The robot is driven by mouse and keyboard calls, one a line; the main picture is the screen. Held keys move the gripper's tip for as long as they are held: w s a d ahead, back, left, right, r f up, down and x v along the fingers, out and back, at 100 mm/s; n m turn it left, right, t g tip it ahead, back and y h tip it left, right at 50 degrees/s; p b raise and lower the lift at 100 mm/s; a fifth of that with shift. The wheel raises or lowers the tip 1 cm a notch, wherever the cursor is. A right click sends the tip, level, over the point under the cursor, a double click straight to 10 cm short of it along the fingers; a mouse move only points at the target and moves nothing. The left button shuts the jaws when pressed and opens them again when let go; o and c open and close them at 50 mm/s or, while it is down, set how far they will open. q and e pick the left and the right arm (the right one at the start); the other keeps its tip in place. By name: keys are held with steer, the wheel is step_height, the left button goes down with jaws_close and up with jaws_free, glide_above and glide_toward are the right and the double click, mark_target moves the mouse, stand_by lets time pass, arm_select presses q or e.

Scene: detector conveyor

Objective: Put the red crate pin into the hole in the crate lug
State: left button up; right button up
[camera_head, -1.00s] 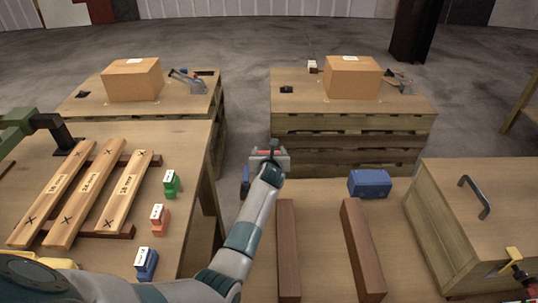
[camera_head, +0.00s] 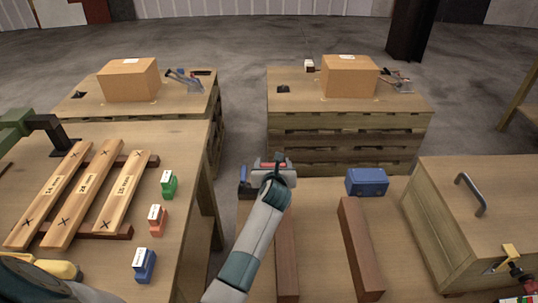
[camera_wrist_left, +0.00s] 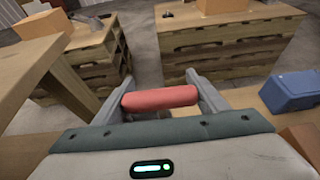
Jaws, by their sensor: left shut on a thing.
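My left gripper (camera_head: 272,163) is above the far left edge of the right-hand table in the head view. It is shut on the red crate pin (camera_wrist_left: 160,97). In the left wrist view the pin lies crosswise between the two grey fingers. A large wooden crate (camera_head: 477,235) with a dark handle stands on the right of that table. A yellow lug (camera_head: 511,251) sticks out at the crate's front right. Its hole cannot be made out at this size. The pin is well apart from the lug. My right gripper does not show.
A black and red item (camera_head: 520,272) is beside the lug. The left table holds marked planks (camera_head: 85,195) and small coloured blocks (camera_head: 168,184).

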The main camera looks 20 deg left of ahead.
arm_select(q)
steer(key=s+d+r, duration=0.3)
steer(key=s, duration=0.5)
steer(key=s+d+r, duration=0.3)
steer(key=s, duration=0.5)
steer(key=s+d+r+y, duration=0.1)
steer(key=s+d+r, duration=0.2)
steer(key=s, duration=0.6)
steer(key=shift+d+r+n, duration=0.2)
steer(key=shift+d+n, duration=0.15)
steer(key=shift+n, duration=0.05)
